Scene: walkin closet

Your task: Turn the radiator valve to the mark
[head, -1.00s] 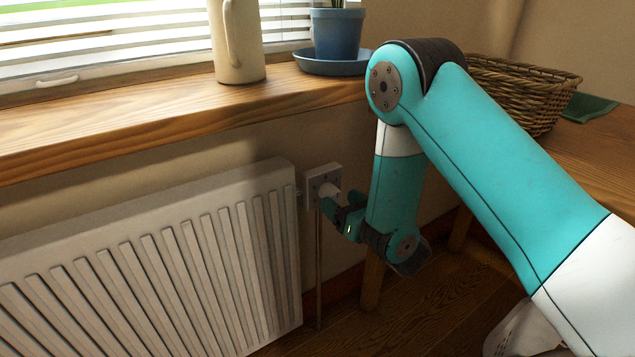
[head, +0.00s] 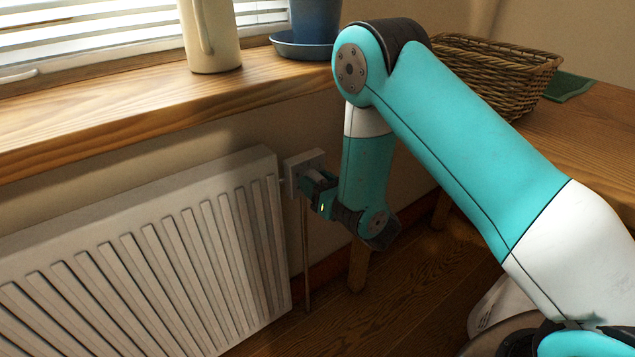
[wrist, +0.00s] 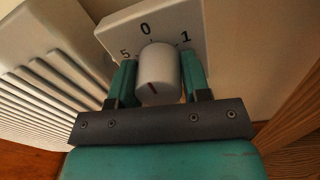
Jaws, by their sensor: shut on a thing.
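The radiator valve is a white round knob (wrist: 157,72) on a white dial plate (wrist: 112,33) with the numbers 5, 0 and 1 in view. A dark line shows on the near part of the knob, on the side away from the 0. My gripper (wrist: 158,82) is shut on the knob, one teal finger on each side. In the head view the plate (head: 291,176) is at the right end of the radiator (head: 150,260), and my gripper (head: 312,185) hides most of the knob. The rest of the dial's numbers are hidden.
A wooden sill (head: 130,110) runs above the radiator, with a cream jug (head: 210,40) and a blue pot (head: 316,20) on a saucer. A wooden table (head: 590,135) with a wicker basket (head: 490,75) stands at the right. A thin pipe (head: 307,255) drops below the valve.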

